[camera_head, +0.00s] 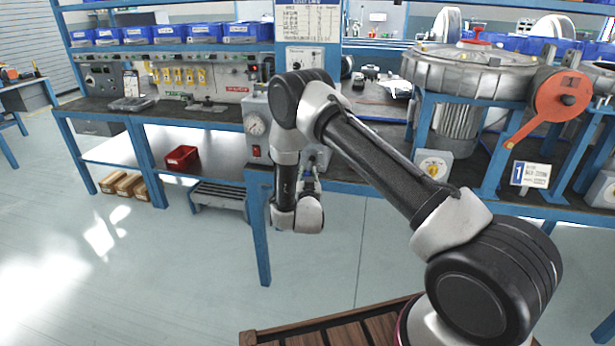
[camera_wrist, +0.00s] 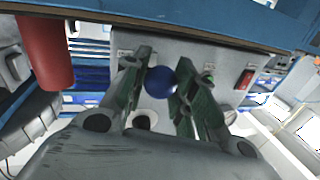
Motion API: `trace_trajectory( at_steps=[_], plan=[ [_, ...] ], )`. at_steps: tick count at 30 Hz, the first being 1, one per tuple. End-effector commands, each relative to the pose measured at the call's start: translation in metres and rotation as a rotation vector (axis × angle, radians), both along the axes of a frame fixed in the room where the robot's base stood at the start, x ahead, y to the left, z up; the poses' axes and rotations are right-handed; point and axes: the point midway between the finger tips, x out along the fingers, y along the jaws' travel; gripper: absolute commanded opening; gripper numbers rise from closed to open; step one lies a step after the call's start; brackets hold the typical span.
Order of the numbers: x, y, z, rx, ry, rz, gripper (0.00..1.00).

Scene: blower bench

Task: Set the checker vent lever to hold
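The checker appears to be the grey box with a round gauge (camera_head: 256,124) and a red switch at the bench's front edge, partly hidden behind my arm. In the wrist view its pale face (camera_wrist: 222,65) shows a red switch (camera_wrist: 245,79) and a green light (camera_wrist: 208,78). A blue ball knob (camera_wrist: 160,84), likely the vent lever's, lies between my gripper's (camera_wrist: 164,72) two green fingers. The fingers stand apart on either side of it; I cannot tell whether they touch it. The lever's shaft and its position marks are not readable. In the head view my gripper (camera_head: 309,181) is small and partly hidden.
The blue-framed bench (camera_head: 265,230) runs across the view. A large round metal housing (camera_head: 470,70) with a red-orange lever arm (camera_head: 562,97) stands on the right. A red bin (camera_head: 181,158) sits on the lower shelf. The floor in front is clear. A red cylinder (camera_wrist: 45,50) shows in the wrist view.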

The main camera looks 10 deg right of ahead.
Motion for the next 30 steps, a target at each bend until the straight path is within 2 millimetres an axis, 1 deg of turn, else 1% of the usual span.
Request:
trace_trajectory(
  at_steps=[9, 14, 20, 30],
  plan=[
    [0.000, 0.000, 0.002, 0.004, 0.006, 0.000, 0.00],
    [-0.001, 0.001, 0.006, 0.026, 0.047, 0.000, 0.00],
    [-0.003, 0.002, 0.017, 0.082, 0.153, 0.000, 0.00],
    [-0.003, 0.001, 0.040, 0.214, 0.406, -0.001, 0.00]
  ],
)
